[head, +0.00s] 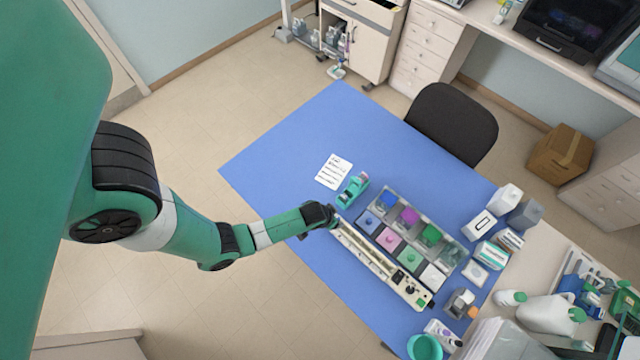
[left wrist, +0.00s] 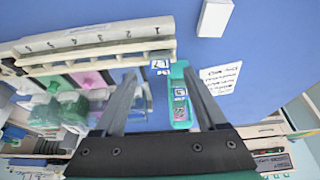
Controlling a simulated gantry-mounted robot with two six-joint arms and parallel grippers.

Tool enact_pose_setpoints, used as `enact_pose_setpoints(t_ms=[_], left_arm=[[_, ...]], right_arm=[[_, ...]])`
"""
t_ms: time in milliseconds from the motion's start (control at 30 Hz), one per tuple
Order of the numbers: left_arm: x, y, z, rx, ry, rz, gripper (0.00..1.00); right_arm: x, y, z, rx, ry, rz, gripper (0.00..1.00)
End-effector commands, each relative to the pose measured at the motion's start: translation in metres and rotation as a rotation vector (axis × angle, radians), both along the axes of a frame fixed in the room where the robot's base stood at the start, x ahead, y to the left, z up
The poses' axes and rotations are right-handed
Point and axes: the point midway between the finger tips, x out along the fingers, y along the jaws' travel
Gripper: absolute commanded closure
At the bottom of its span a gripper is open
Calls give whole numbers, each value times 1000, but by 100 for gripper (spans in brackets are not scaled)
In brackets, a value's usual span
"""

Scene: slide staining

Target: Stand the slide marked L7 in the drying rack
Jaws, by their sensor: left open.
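My left gripper (head: 333,216) is at the far left end of a long pale slotted rack (head: 372,259). In the left wrist view the gripper (left wrist: 160,74) is open, with its fingers apart. A slide with a small blue-and-white label (left wrist: 160,64) shows between the fingertips, at the end of the numbered rack (left wrist: 85,42) near the number 1. Its mark looks like L7 but is too small to be sure. The rest of that slide is hard to make out. A teal holder (head: 353,188) with labelled pieces lies beside the rack; it also shows in the left wrist view (left wrist: 181,112).
Staining dishes with coloured lids (head: 410,214) stand in a grey tray along the rack. A written card (head: 334,172) lies by the teal holder. White boxes (head: 482,223) and a teal cup (head: 425,347) stand at the right. The blue mat (head: 330,120) is clear towards the back.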

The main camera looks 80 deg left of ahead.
Motion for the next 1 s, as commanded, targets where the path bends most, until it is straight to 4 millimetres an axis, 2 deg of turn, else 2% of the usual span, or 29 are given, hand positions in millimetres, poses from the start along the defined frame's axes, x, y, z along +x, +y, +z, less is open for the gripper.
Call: enact_pose_setpoints(t_ms=[33, 67, 133, 400, 500, 667, 1000], left_arm=[[-4, -3, 23, -1, 2, -2, 26], [-6, -5, 30, -1, 2, -2, 26], [-24, -19, 17, -2, 6, -6, 26], [-80, -63, 17, 0, 5, -10, 26], [-91, -73, 17, 0, 3, -7, 26], [-99, -78, 18, -1, -2, -2, 26], [-100, -79, 17, 0, -2, 1, 26]], right_arm=[[0, 0, 24, 0, -1, 0, 0], [0, 0, 32, 0, -1, 0, 0], [-1, 0, 22, 0, -3, 0, 0], [0, 0, 19, 0, -1, 0, 0], [0, 0, 20, 0, -1, 0, 0], [0, 0, 20, 0, -1, 0, 0], [0, 0, 20, 0, -1, 0, 0]])
